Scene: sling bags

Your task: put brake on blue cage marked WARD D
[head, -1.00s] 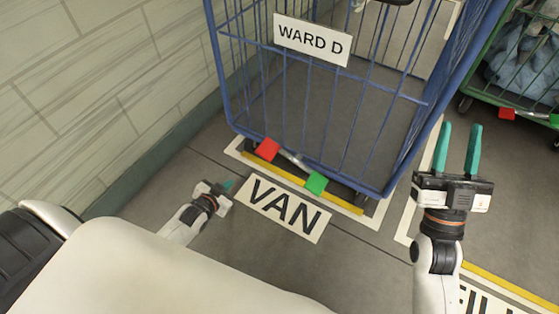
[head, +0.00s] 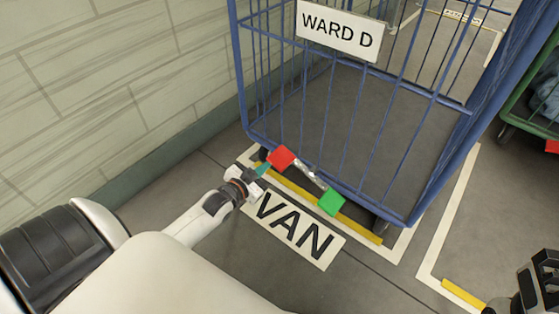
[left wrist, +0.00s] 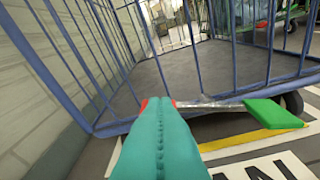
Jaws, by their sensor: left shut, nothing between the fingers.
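The blue wire cage (head: 345,150) has a white plate reading WARD D (head: 340,30). At its near bottom edge is a brake bar (head: 308,177) with a red pedal (head: 282,158) at the left end and a green pedal (head: 331,203) at the right. My left gripper (head: 263,169) is shut and empty, its teal tip right at the red pedal; I cannot tell whether they touch. In the left wrist view the teal fingers (left wrist: 160,140) hide most of the red pedal; the green pedal (left wrist: 272,114) is clear. My right gripper (head: 537,280) is cut off at the lower right, fingers unclear.
A VAN floor label (head: 294,229) lies in front of the cage, beside a yellow strip (head: 360,228) and white floor lines. A tiled wall (head: 110,90) runs along the left. A green cage (head: 530,115) stands at the right edge. The floor between the cages is bare.

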